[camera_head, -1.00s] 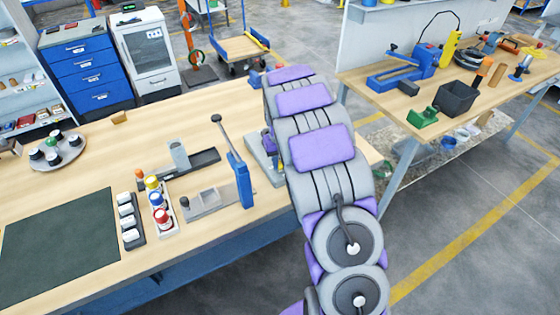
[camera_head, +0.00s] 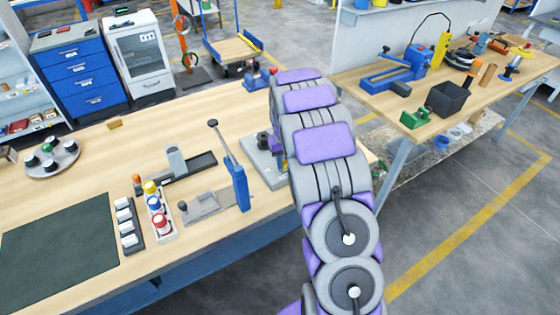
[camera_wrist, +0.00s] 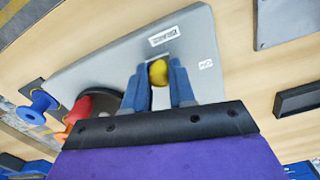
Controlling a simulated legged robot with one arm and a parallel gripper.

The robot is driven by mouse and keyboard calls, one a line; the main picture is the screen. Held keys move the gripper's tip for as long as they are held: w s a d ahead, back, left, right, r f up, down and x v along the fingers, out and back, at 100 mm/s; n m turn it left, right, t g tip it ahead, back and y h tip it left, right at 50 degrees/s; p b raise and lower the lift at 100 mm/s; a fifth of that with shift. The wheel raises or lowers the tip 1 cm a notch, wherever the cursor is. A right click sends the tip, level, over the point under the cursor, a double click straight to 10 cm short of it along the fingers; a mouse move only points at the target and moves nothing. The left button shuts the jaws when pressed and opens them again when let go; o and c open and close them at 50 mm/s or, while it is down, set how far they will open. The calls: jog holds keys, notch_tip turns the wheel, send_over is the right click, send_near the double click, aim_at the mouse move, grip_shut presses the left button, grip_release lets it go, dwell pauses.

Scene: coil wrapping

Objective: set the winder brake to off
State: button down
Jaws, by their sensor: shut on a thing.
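The winder's grey base plate (camera_head: 264,172) lies on the near bench, partly hidden behind my arm. In the wrist view the same plate (camera_wrist: 100,65) fills the upper middle. A yellow brake knob (camera_wrist: 158,71) sits at a slot in it, between the two blue fingers of my gripper (camera_wrist: 158,82). My gripper is shut on the knob. One white label (camera_wrist: 163,35) is beyond the knob, and a smaller one (camera_wrist: 205,64) is to its right; I cannot read either surely. In the head view the gripper and knob are hidden by my arm.
A blue spool (camera_wrist: 38,104) and a red part (camera_wrist: 82,110) stand left of the gripper. A press with a blue upright (camera_head: 239,184) and a row of colored-lid jars (camera_head: 157,208) stand on the bench. A second bench (camera_head: 400,120) is at right.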

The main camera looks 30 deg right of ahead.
jog(key=c, duration=1.4)
grip_release()
jog(key=shift+d+r, duration=0.1)
jog(key=o, duration=0.5)
jog(key=shift+d, duration=0.3)
jog(key=shift+c, duration=0.2)
jog(key=shift+a, duration=0.1)
jog(key=shift+r, duration=0.15)
notch_tip(320, 180, up, 17)
jog(key=p, duration=0.3)
jog(key=shift+d, duration=0.2)
